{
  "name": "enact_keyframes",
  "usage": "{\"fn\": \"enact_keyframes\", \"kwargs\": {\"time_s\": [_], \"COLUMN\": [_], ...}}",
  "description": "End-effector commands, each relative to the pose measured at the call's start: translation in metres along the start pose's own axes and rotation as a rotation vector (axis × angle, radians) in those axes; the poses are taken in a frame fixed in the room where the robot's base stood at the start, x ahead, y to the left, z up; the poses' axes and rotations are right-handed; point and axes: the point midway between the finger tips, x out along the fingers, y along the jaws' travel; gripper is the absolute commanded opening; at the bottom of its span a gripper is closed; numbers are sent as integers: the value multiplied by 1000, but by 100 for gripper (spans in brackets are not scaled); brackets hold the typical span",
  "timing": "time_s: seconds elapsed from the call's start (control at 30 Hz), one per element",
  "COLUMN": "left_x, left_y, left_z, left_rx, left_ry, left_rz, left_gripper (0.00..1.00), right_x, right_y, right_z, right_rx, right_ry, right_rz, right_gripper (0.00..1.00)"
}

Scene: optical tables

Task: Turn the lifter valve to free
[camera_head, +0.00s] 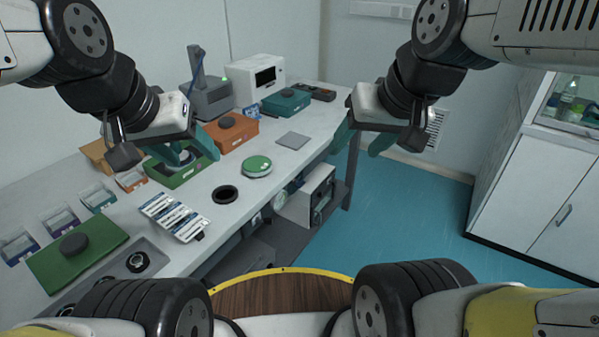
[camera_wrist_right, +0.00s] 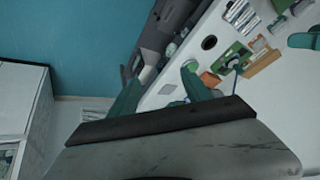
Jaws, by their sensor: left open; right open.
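I cannot pick out a part that is clearly the lifter valve. Round black knob-like parts show on the bench: one on a green plate (camera_head: 77,255), one on an orange box (camera_head: 236,135), and a black ring (camera_head: 225,194) on the bench top. My left gripper (camera_head: 188,150) is open over the green box (camera_head: 178,170) and hides part of it. My right gripper (camera_head: 362,138) is open and empty in the air past the bench's right edge. In the right wrist view its two teal fingers (camera_wrist_right: 160,95) stand apart with nothing between them.
The white bench (camera_head: 310,120) also carries a round green-topped dish (camera_head: 257,166), a grey square plate (camera_head: 293,140), a teal box (camera_head: 286,102) and a white instrument (camera_head: 257,80). Equipment stands on a lower shelf. A white cabinet (camera_head: 530,185) is at right. Blue floor (camera_head: 410,210) between is clear.

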Motion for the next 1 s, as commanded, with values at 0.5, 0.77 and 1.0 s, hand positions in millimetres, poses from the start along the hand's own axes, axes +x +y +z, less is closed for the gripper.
{"fn": "enact_keyframes", "kwargs": {"time_s": [0.5, 0.77, 1.0], "left_x": [0, 0, 0], "left_y": [0, 0, 0], "left_z": [0, 0, 0], "left_rx": [0, 0, 0], "left_ry": [0, 0, 0], "left_rz": [0, 0, 0], "left_gripper": [57, 57, 57], "right_x": [133, 224, 310], "right_y": [-15, -9, 10], "right_z": [-54, -74, -86], "right_rx": [523, 886, 1266], "right_ry": [-429, -622, -755], "right_rz": [-199, -375, -578], "right_gripper": [60, 60, 60]}}
